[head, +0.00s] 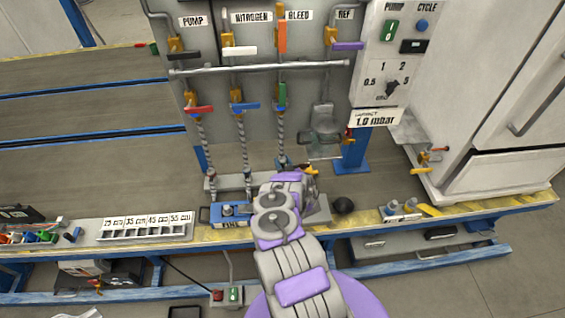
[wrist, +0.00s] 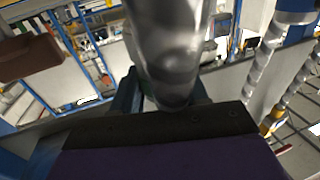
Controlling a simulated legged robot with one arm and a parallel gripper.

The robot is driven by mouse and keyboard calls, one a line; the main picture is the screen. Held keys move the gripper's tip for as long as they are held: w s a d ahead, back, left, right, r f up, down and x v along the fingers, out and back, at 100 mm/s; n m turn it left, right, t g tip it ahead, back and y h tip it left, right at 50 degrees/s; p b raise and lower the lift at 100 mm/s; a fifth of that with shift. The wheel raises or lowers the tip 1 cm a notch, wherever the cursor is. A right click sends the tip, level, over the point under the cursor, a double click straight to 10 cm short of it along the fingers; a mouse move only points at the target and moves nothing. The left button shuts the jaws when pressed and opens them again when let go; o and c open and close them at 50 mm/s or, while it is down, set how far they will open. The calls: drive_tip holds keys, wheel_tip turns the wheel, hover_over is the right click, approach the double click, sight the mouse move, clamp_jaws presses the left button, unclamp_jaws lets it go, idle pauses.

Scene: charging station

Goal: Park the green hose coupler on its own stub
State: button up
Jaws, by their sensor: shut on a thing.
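A green piece (head: 282,95) sits at the top of the right-hand ribbed hose (head: 283,130), under the BLEED label. That hose runs down to a dark end close to my gripper (head: 300,172), which my own arm mostly hides in the head view. In the wrist view my gripper (wrist: 170,108) is shut on a grey metal cylinder (wrist: 172,50). I cannot make out the green coupler's own stub.
Ribbed hoses with red (head: 200,109) and blue (head: 245,107) pieces hang to the left, under a horizontal rail (head: 260,67). A blue block (head: 230,213), a labelled tray (head: 146,226) and a dark ball (head: 344,205) are on the bench edge. A white cabinet (head: 500,100) stands at right.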

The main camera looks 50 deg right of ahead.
drive_tip(key=shift+f+b, duration=0.5)
drive_tip(key=shift+f, duration=0.1)
drive_tip(key=shift+r, duration=0.2)
drive_tip(key=shift+r+p, duration=0.65)
drive_tip(key=shift+p, duration=0.15)
drive_tip(key=shift+a+f+b, duration=0.1)
drive_tip(key=shift+f+b, duration=0.65)
idle(1.1)
drive_tip(key=o, duration=1.3)
drive_tip(key=shift+c, duration=0.2)
drive_tip(key=shift+f, duration=0.1)
drive_tip(key=shift+s+a, duration=0.1)
drive_tip(key=shift+s, duration=0.05)
